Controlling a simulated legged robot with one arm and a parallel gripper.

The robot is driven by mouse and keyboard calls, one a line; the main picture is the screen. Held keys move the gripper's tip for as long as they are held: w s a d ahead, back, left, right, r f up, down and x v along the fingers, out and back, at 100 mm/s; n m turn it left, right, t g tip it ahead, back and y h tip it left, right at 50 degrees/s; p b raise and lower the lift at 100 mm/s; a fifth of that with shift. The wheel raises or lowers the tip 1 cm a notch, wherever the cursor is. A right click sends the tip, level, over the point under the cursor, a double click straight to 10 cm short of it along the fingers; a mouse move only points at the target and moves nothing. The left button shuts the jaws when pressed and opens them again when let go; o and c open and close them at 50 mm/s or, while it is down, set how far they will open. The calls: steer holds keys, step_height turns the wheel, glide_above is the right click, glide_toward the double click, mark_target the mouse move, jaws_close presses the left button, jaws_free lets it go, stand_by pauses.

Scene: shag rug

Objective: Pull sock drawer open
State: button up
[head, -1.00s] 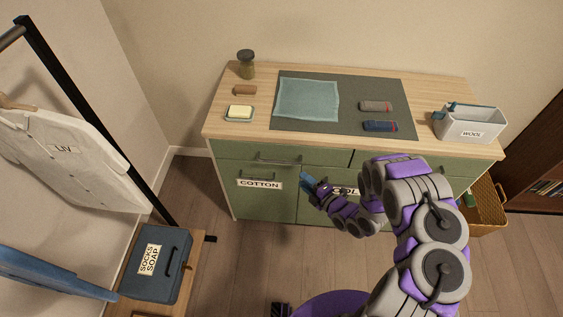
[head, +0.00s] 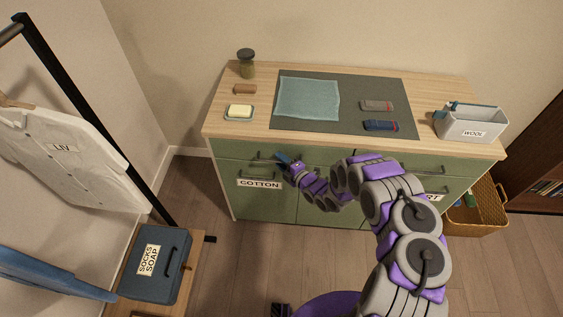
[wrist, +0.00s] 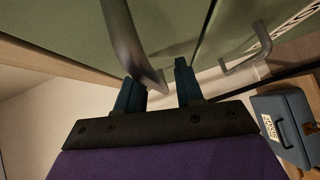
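The green dresser's upper left drawer (head: 235,150) is shut, with a grey bar handle (head: 265,157). No sock label shows on it. My gripper (head: 284,158) is at the right end of this handle. In the wrist view my gripper (wrist: 160,88) has its two teal fingers apart. The bar handle (wrist: 128,45) comes down from the top, its end in line with the gap between the fingers. I cannot tell whether it touches them. My arm hides much of the dresser's middle and right front.
A door labelled COTTON (head: 259,184) is below the drawer. A shirt (head: 70,160) hangs on a rack at left. A wicker basket (head: 478,215) stands right.

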jaws_close()
stand_by(0.3)
stand_by(0.3)
